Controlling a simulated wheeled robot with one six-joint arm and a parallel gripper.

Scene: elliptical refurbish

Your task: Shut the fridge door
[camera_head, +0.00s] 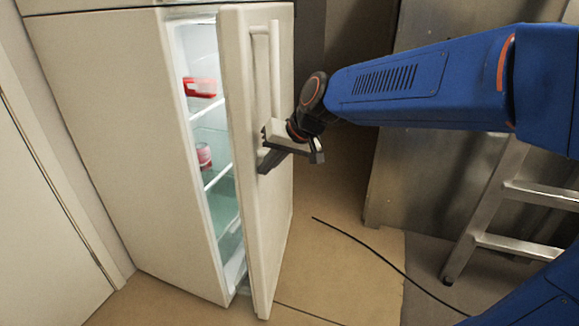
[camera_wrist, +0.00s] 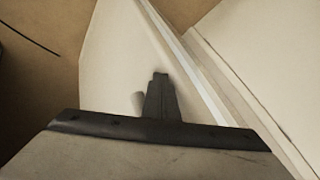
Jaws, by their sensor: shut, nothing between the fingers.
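The cream fridge (camera_head: 110,130) stands at the left in the head view. Its door (camera_head: 262,215) is partly open, with a gap on its left side showing the lit shelves. A long vertical handle (camera_head: 275,65) is on the door's outer face. My gripper (camera_head: 264,165) is shut and empty at the outer face of the door, below the handle. I cannot tell whether it touches the door. In the wrist view, the closed fingers (camera_wrist: 160,80) lie in front of the door (camera_wrist: 105,70), and the fridge body (camera_wrist: 265,50) is to the right across a narrow gap.
A red item (camera_head: 200,87) and a reddish jar (camera_head: 204,156) stand on the fridge shelves. A metal ladder (camera_head: 492,215) and a grey cabinet (camera_head: 390,190) are at the right. A black cable (camera_head: 375,252) lies on the tan floor. A white panel (camera_head: 40,220) is at the far left.

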